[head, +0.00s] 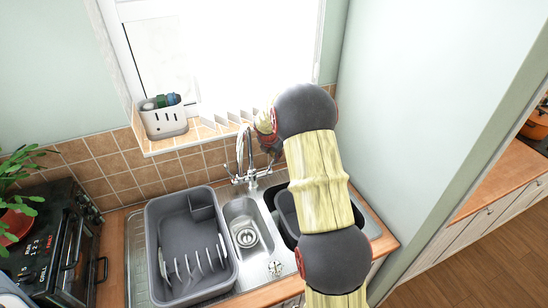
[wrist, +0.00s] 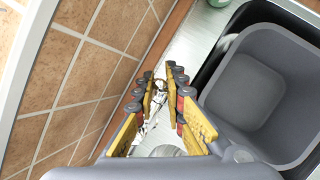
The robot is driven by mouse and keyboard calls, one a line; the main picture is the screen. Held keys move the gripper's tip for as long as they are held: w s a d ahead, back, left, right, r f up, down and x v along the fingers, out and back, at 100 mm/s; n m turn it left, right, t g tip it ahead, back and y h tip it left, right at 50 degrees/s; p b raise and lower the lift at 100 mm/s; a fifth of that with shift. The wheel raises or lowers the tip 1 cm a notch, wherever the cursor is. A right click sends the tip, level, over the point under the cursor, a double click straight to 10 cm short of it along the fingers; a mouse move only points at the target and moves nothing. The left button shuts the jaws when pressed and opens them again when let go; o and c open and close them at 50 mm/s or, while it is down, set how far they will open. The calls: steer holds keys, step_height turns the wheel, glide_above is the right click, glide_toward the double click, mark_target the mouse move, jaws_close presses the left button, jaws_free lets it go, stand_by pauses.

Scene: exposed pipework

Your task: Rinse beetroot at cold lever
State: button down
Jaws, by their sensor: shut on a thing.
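The chrome mixer tap (head: 241,158) stands behind the sink in the head view, with its spout arching up. My gripper (head: 268,140) is at the tap's right side, partly hidden by my arm. In the wrist view my gripper's (wrist: 155,88) yellow-padded fingers are close together around a thin chrome part (wrist: 150,103), which looks like the right tap lever. Its exact contact is small and hard to see. No beetroot shows in either view; my arm covers part of the right sink bowl.
A grey dish rack (head: 160,262) covers the left drainer. The small middle bowl (head: 245,222) is clear. A grey tub (wrist: 285,85) sits in the right bowl. A white caddy (head: 165,121) stands on the sill. Tiled wall (wrist: 75,70) is close behind the tap.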

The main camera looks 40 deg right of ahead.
steer(key=s+t+b, duration=0.1)
steer(key=b, duration=0.2)
steer(key=t+b, duration=0.1)
steer(key=b, duration=0.2)
steer(key=shift+s+a+f+h, duration=0.1)
steer(key=shift+s+a+h, duration=0.1)
steer(key=shift+s+h, duration=0.15)
steer(key=c, duration=1.8)
jaws_free()
steer(key=shift+c, duration=0.2)
steer(key=v, duration=1.2)
